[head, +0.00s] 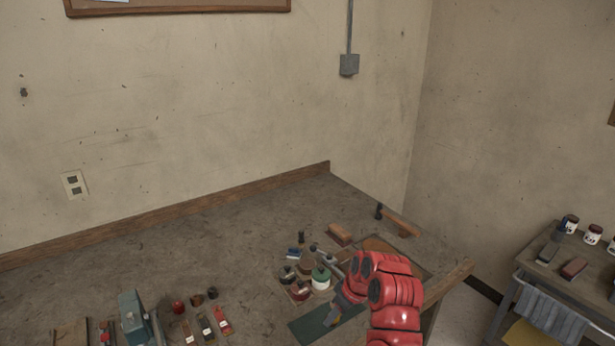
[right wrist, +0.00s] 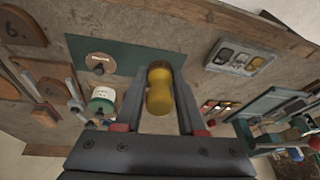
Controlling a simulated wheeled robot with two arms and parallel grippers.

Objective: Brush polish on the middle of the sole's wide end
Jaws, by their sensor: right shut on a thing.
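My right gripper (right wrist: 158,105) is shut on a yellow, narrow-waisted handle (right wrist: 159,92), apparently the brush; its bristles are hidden. In the head view my right gripper (head: 342,304) is over the dark green mat (head: 310,330), with the held handle not clear there. The mat also shows in the right wrist view (right wrist: 135,50), behind the handle. A brown rounded piece (right wrist: 100,63) with a pale mark lies at the mat's edge; I cannot tell whether it is the sole. Brown flat pieces marked 6 (right wrist: 18,28) lie farther left. My left gripper is out of view.
A green-lidded tin (head: 321,276) and dark-lidded tins stand beside the mat. A wooden block (head: 340,235) lies behind. A teal machine (head: 133,318) and several small items stand at the left front. The bench's back left is clear. A side table (head: 565,270) stands at right.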

